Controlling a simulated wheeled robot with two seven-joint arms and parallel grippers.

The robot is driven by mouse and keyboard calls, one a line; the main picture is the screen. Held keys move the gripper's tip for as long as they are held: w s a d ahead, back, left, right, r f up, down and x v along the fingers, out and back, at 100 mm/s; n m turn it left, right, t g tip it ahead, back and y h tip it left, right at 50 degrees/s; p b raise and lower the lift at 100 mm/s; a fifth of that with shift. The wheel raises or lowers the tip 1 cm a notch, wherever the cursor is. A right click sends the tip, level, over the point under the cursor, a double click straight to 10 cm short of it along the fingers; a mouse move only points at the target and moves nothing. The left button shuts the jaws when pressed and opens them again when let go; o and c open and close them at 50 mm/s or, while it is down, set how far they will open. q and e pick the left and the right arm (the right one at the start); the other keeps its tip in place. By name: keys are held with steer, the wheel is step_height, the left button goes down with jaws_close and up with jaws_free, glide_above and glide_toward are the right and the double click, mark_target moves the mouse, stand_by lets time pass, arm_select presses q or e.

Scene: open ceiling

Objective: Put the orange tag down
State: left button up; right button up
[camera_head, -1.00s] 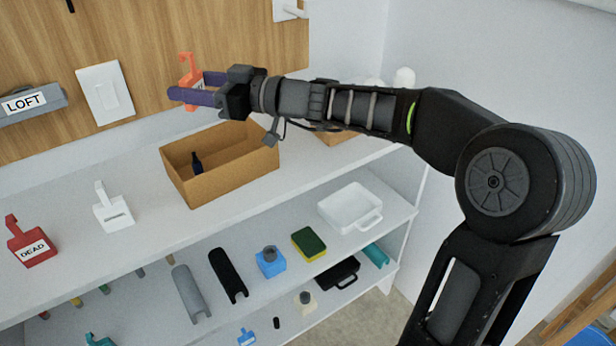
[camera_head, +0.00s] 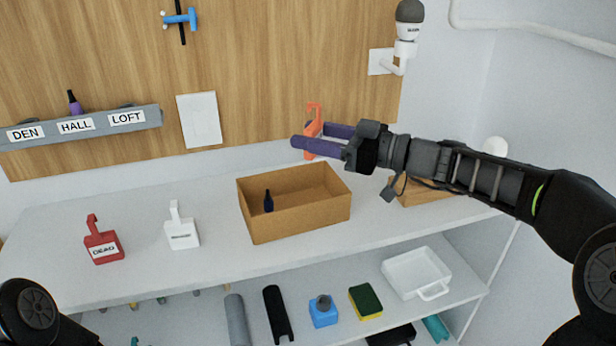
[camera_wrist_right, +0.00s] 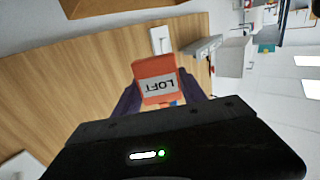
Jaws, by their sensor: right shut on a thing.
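The orange tag (camera_head: 313,128) has a hooked top and is held upright in the air above the back of the shelf top, behind the cardboard box. My right gripper (camera_head: 322,136) is shut on it with its purple fingers. In the right wrist view the orange tag (camera_wrist_right: 157,82) shows a white label reading LOFT between the fingers (camera_wrist_right: 160,100). A red tag (camera_head: 104,243) and a white tag (camera_head: 182,230) stand on the shelf top (camera_head: 150,275) to the left. Only a dark round part of my left arm shows at the lower left; its gripper is out of view.
An open cardboard box (camera_head: 295,222) with a dark bottle (camera_head: 268,201) inside stands mid-shelf. A grey wall rail (camera_head: 95,125) is labelled DEN, HALL and LOFT. A second cardboard box (camera_head: 425,190) is partly behind my right arm. The shelf between white tag and box is clear.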

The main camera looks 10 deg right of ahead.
steer(key=shift+f, duration=1.35)
steer(key=shift+f, duration=0.1)
step_height(320, 180, down, 4)
steer(key=shift+r, duration=0.2)
steer(key=shift+f+b, duration=0.6)
steer(key=shift+b, duration=0.65)
steer(key=o, duration=1.3)
steer(key=shift+o, duration=0.2)
steer(key=shift+r, duration=0.1)
